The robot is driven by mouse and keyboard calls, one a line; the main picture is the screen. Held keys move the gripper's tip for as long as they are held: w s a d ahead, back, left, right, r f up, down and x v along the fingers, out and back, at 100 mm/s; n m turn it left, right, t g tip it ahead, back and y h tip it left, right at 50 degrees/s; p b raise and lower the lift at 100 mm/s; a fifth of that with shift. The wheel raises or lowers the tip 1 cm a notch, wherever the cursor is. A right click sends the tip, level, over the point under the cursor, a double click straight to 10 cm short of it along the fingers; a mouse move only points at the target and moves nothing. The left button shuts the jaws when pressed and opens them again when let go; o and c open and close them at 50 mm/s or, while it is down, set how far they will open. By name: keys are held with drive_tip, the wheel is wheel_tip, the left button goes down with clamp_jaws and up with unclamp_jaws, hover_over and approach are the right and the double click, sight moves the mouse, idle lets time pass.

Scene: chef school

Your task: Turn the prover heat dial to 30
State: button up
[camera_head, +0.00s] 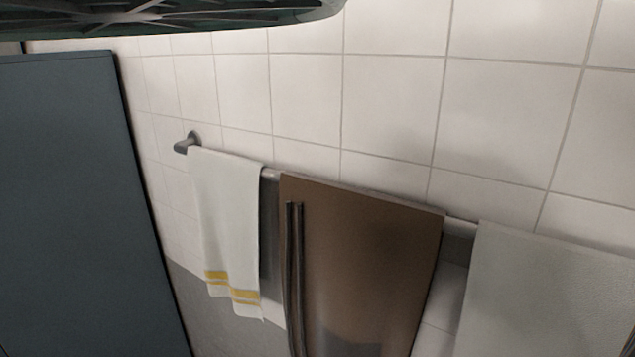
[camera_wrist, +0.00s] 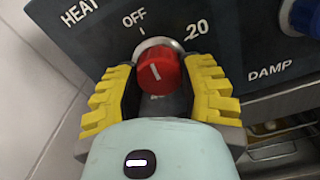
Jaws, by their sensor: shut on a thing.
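The red heat dial (camera_wrist: 158,74) sits in a silver ring on a dark panel (camera_wrist: 107,30), in the wrist view. Its white pointer line points up, leaning slightly left, toward the OFF mark. The panel reads HEAT at upper left, OFF above the dial and 20 to its upper right. A 30 mark is not visible. My gripper (camera_wrist: 161,72) has its yellow ribbed fingers on the left and right of the dial, shut on it. Neither dial nor gripper shows in the head view.
A blue knob (camera_wrist: 305,17) is at the right edge, above the DAMP label, with metal racks below. White tiles lie left of the panel. The head view shows a rail with a striped towel (camera_head: 228,215), a brown hanging panel (camera_head: 365,250) and a dark blue-grey cabinet (camera_head: 65,200).

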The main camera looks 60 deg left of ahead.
drive_tip(key=shift+f+m+b, duration=0.3)
drive_tip(key=shift+m+b, duration=0.8)
drive_tip(key=shift+m, duration=0.1)
drive_tip(key=m+b, duration=0.4)
drive_tip(key=shift+w+b, duration=0.1)
drive_tip(key=shift+b, duration=0.3)
drive_tip(key=m+b, duration=0.7)
drive_tip(key=b, duration=0.2)
drive_tip(key=shift+f, duration=0.1)
drive_tip(key=m+b, duration=0.4)
drive_tip(key=b, duration=0.3)
drive_tip(key=shift+b, duration=0.35)
drive_tip(key=m+b, duration=0.4)
drive_tip(key=b, duration=0.2)
drive_tip(key=m+b, duration=0.1)
drive_tip(key=b, duration=0.1)
drive_tip(key=m+b, duration=0.2)
drive_tip(key=shift+r, duration=0.25)
drive_tip(key=shift+r+m+b, duration=0.15)
drive_tip(key=shift+m+b, duration=0.95)
drive_tip(key=shift+b, duration=0.15)
